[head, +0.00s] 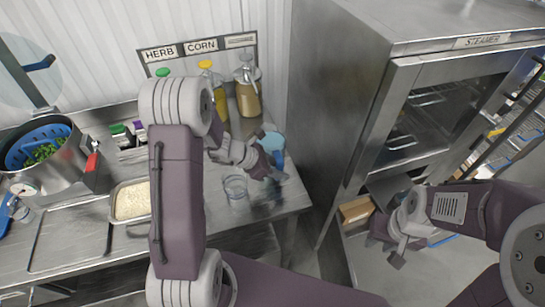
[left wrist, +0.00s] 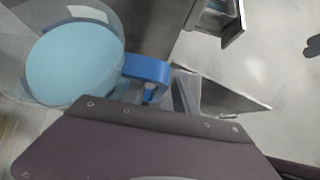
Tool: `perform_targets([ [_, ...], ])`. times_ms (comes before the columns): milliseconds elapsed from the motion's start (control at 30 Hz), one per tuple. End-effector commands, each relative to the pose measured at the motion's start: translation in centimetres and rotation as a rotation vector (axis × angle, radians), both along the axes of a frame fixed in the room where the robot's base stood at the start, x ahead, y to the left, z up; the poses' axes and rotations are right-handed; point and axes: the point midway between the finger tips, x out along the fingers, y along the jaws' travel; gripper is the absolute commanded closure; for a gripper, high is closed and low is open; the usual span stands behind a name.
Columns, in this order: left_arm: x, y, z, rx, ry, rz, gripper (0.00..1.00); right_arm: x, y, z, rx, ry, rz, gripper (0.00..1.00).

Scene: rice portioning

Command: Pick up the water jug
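The water jug (head: 271,141) stands near the right end of the steel counter, with light blue water and a blue handle. In the left wrist view the clear jug (left wrist: 72,62) fills the upper left, and its blue handle (left wrist: 147,68) lies just beyond the gripper's purple body. My left gripper (head: 264,172) is close to the handle side and partly covers the jug. Its fingers are too small and overlapped to tell open from shut, or whether they touch the handle. My right gripper (head: 386,249) is open and empty, low in front of the steamer, away from the counter.
A clear empty cup (head: 235,187) stands left of my left gripper. A rice tray (head: 131,200) and a pot with a blue strainer (head: 40,147) are further left. Bottles (head: 247,92) stand at the back. The steamer (head: 340,100) stands right of the counter, across a gap.

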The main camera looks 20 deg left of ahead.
Motion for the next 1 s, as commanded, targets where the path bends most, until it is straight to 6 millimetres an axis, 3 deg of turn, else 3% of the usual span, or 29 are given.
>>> perform_targets([
  [33,0.0,0.02,0.01,0.0,0.0,0.0,0.65,0.0,0.0,0.0,0.0,0.0,0.0,0.68],
  [167,-0.02,0.03,0.02,0.0,0.0,0.0,1.0,0.0,0.0,0.0,0.0,0.0,0.0,0.68],
  [1000,0.04,0.03,0.13,-0.001,-0.002,0.0,1.0,0.01,0.0,0.02,0.0,0.0,0.0,0.68],
])
